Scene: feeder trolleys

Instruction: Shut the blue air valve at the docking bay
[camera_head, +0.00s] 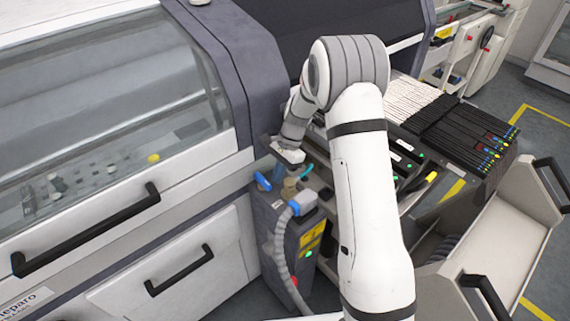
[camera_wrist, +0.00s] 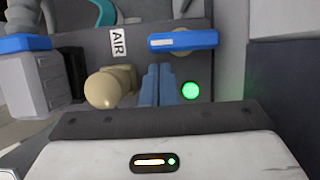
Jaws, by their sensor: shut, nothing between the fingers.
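The blue air valve handle (camera_wrist: 183,41) lies crosswise in the wrist view, over a pale round hub beside a white AIR label (camera_wrist: 118,42). In the head view the blue handle (camera_head: 263,181) shows at the left top edge of the grey docking unit (camera_head: 272,225). My gripper (camera_wrist: 158,68) is shut and empty, its blue fingers side by side. In the wrist view the fingertips show just below the left part of the handle; I cannot tell whether they touch it. In the head view my gripper (camera_head: 279,173) is over the unit's top, close to the handle.
A brass fitting (camera_wrist: 108,88) stands just left of my fingers, with a green light (camera_wrist: 190,90) to their right. A grey connector (camera_head: 302,202) with a ribbed hose (camera_head: 281,245) hangs on the unit's front. The machine's cabinet (camera_head: 180,262) stands close on the left.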

